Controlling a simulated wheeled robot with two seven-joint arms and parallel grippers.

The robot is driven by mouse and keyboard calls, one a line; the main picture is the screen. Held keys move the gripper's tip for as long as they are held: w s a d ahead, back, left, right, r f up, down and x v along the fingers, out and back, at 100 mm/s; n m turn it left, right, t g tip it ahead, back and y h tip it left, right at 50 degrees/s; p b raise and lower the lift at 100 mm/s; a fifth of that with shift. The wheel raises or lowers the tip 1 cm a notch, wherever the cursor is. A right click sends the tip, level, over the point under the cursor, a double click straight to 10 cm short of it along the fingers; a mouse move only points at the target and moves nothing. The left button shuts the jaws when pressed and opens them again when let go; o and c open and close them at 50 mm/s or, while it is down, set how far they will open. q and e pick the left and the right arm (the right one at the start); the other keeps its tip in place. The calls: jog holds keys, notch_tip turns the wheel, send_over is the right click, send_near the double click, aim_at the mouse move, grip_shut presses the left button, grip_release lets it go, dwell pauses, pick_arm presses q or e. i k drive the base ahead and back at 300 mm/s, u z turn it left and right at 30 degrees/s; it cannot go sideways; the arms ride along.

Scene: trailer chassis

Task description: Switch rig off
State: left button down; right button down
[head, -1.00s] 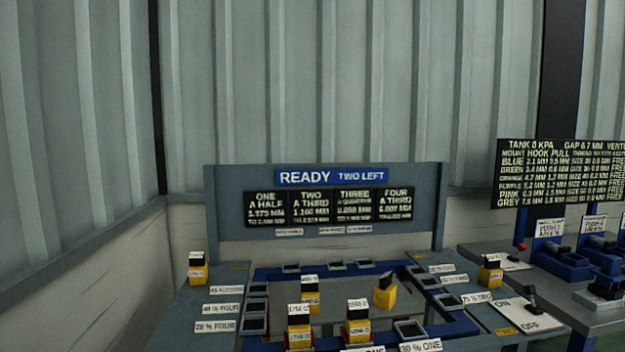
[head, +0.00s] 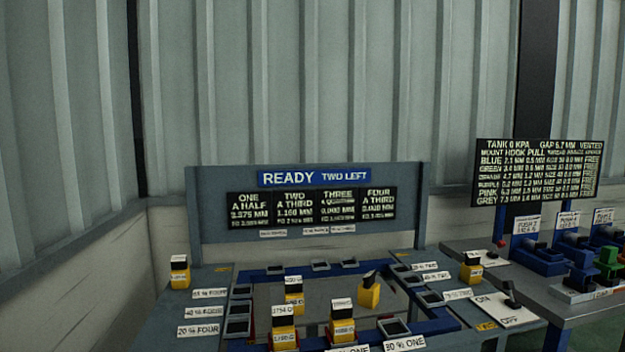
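The rig switch is a white plate (head: 500,310) marked ON and OFF, on the right side of the grey-blue rig bench. A black lever (head: 510,292) stands up from its far right part. I cannot tell from this angle which word the lever is set to. The rig's display (head: 314,178) reads READY, TWO LEFT. Below it a dark board (head: 311,205) lists ONE to FOUR with fractions and millimetre values. Neither of my grippers is in view.
Yellow blocks with black tops and white labels stand about the rig; one yellow block (head: 369,294) is tilted. At right, a second bench (head: 570,308) carries blue and green fixtures and a dark text board (head: 535,172).

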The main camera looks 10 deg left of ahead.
aim_at(508, 284)
jog(key=k, duration=0.55)
jog(key=z, duration=0.5)
jog(key=i, duration=1.2)
jog(key=z, duration=0.35)
